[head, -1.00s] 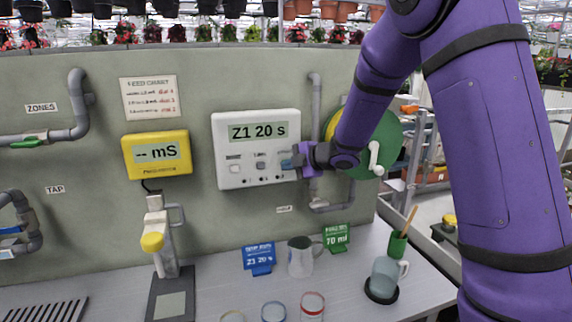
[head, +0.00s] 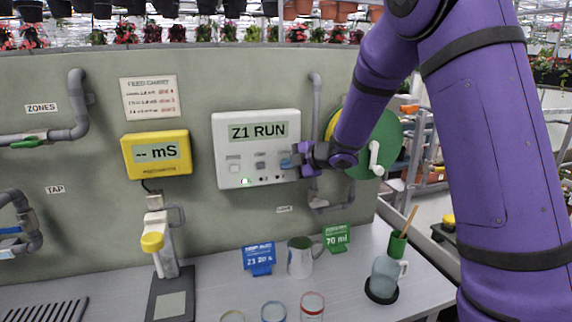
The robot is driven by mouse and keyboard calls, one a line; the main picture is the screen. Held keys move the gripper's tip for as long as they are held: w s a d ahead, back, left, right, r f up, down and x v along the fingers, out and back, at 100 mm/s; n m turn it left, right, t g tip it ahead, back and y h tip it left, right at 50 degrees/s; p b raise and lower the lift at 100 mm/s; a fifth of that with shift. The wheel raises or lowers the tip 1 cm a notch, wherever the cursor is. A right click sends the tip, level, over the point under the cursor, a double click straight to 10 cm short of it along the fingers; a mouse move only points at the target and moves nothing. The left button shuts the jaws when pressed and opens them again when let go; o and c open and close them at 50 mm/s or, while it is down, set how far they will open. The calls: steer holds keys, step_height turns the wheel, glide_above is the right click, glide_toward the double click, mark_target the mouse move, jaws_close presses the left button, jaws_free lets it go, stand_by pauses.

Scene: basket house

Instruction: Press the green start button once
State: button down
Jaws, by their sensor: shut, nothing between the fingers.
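The white control box (head: 225,150) is mounted on the grey-green wall, and its display (head: 258,131) reads "Z1 RUN". A small green light (head: 245,181) glows on its lower left. A grey button (head: 235,168) and another (head: 260,165) show on its face. My gripper (head: 288,161) is shut and empty, with its tip at the right side of the box's face. It hides that part of the box, so the green start button is not clearly visible. I cannot tell whether the tip touches the button.
A green reel (head: 390,140) with a white crank and grey pipes (head: 316,95) are close to my gripper. A yellow meter (head: 130,155) hangs to the left.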

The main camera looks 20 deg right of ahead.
steer(key=shift+s, duration=0.8)
steer(key=shift+s, duration=0.1)
steer(key=shift+s, duration=2.4)
steer(key=s+d+r+m+t+h, duration=0.1)
steer(key=s+d+r+m+h, duration=0.85)
steer(key=s+r+m, duration=0.3)
steer(key=s+a+f+m+g+y, duration=0.1)
steer(key=s+m+g, duration=0.4)
steer(key=s, duration=1.8)
steer(key=a+m, duration=0.1)
steer(key=m, duration=0.3)
steer(key=shift+a+f+m+g, duration=0.25)
steer(key=shift+a+m+g, duration=0.05)
steer(key=shift+m+g, duration=0.1)
